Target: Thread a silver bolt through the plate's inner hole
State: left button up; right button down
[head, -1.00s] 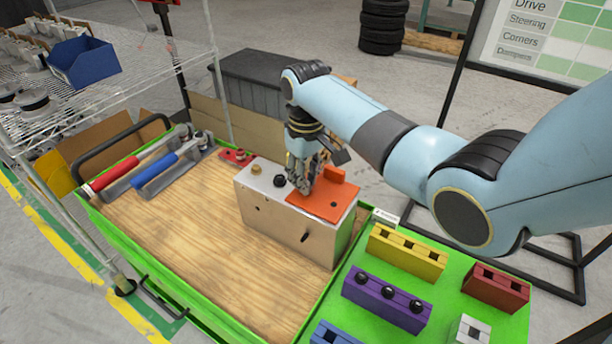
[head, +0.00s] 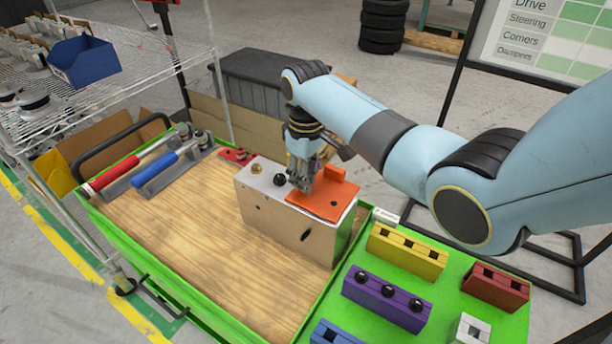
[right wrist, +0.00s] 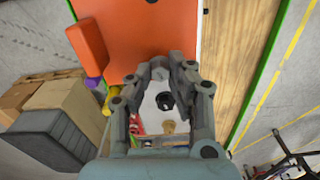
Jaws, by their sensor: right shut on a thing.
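The orange plate (head: 325,206) lies on top of the grey box-shaped chassis block (head: 285,226), and it also fills the top of the right wrist view (right wrist: 150,32). A small dark hole (head: 334,205) shows on it. My right gripper (head: 302,186) is low over the plate's inner left edge. In the right wrist view its fingertips (right wrist: 160,70) are shut on a small grey thing, apparently the silver bolt, mostly hidden by the fingers. The inner hole is hidden, so I cannot tell whether the bolt is in it. My left gripper is not in view.
A black knob (head: 280,180) and a brass knob (head: 256,169) stand on the block beside the plate. A raised orange tab (head: 335,174) stands at the plate's back. Purple (head: 372,305) and yellow (head: 398,257) holders stand at right. The wooden tray floor (head: 190,240) is clear at left.

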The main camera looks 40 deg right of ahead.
jog(key=m, duration=0.4)
jog(key=f+m, duration=0.1)
jog(key=shift+s+a+m, duration=0.1)
jog(key=shift+s+m, duration=0.2)
jog(key=shift+m, duration=0.1)
jog(key=m, duration=1.2)
jog(key=shift+f+m, duration=0.15)
jog(key=shift+m, duration=0.15)
jog(key=m, duration=0.6)
jog(key=shift+a, duration=0.1)
jog(key=c, duration=1.1)
grip_release()
jog(key=shift+w, duration=0.1)
jog(key=shift+c, duration=0.2)
jog(key=shift+w, duration=0.1)
